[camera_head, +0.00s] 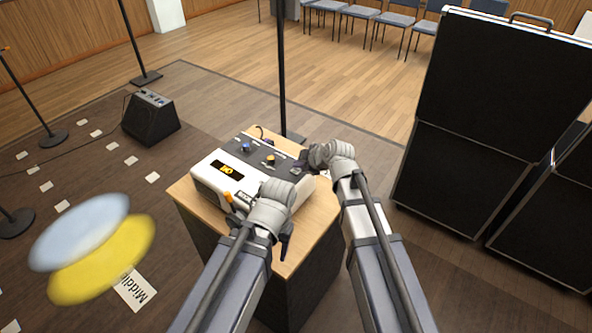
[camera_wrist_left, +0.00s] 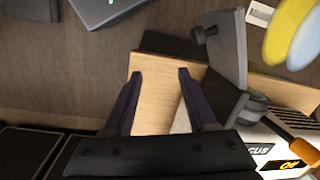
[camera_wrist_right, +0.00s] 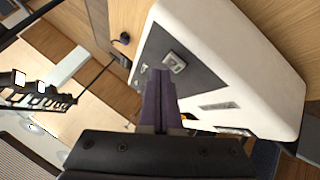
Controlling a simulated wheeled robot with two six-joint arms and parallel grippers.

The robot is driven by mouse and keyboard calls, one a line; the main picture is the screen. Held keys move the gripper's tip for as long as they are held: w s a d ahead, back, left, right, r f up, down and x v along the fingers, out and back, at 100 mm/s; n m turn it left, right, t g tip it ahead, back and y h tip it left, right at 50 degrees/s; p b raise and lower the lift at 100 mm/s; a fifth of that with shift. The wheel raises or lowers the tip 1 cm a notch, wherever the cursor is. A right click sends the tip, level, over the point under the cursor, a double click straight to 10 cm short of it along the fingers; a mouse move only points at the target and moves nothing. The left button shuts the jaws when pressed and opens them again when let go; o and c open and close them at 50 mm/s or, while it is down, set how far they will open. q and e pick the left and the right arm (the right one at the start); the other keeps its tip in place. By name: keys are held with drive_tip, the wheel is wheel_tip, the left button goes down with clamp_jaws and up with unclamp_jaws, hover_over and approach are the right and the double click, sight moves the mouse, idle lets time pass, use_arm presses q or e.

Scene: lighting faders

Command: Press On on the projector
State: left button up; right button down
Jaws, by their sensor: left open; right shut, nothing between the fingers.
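The projector (camera_head: 211,176) is a white box with a dark top panel, a blue and an orange knob, and an orange-lit display on its front. It stands on a wood-topped stand. My right gripper (camera_head: 300,163) is shut and empty at the right end of its top panel. In the right wrist view, the shut fingers (camera_wrist_right: 158,76) point toward a grey switch (camera_wrist_right: 174,62) on the dark panel; contact cannot be told, and its label is not readable. My left gripper (camera_head: 284,243) is open and empty beside the projector's front, above the bare wooden top (camera_wrist_left: 158,100).
The stand's top (camera_head: 315,222) has some free room at the right and front. A thin black pole (camera_head: 281,70) rises behind it. Black cases (camera_head: 480,110) stand at the right. A floor monitor (camera_head: 150,117) sits at the left. Blue and yellow discs (camera_head: 100,262) hang at the lower left.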

sight(299, 172)
use_arm(q)
drive_tip(key=shift+f, duration=0.1)
use_arm(e)
drive_tip(key=shift+f, duration=0.1)
idle(0.4)
use_arm(q)
drive_tip(key=shift+f+b, duration=0.35)
drive_tip(key=shift+b, duration=0.15)
use_arm(e)
drive_tip(key=shift+f, duration=0.4)
use_arm(q)
drive_tip(key=shift+r, duration=0.15)
use_arm(e)
drive_tip(key=shift+r, duration=0.2)
use_arm(q)
drive_tip(key=shift+r+p, duration=0.35)
drive_tip(key=shift+p, duration=0.15)
use_arm(e)
drive_tip(key=shift+r, duration=0.3)
use_arm(q)
wheel_tip(299, 172, up, 6)
drive_tip(key=p, duration=0.6)
use_arm(e)
wheel_tip(299, 172, up, 6)
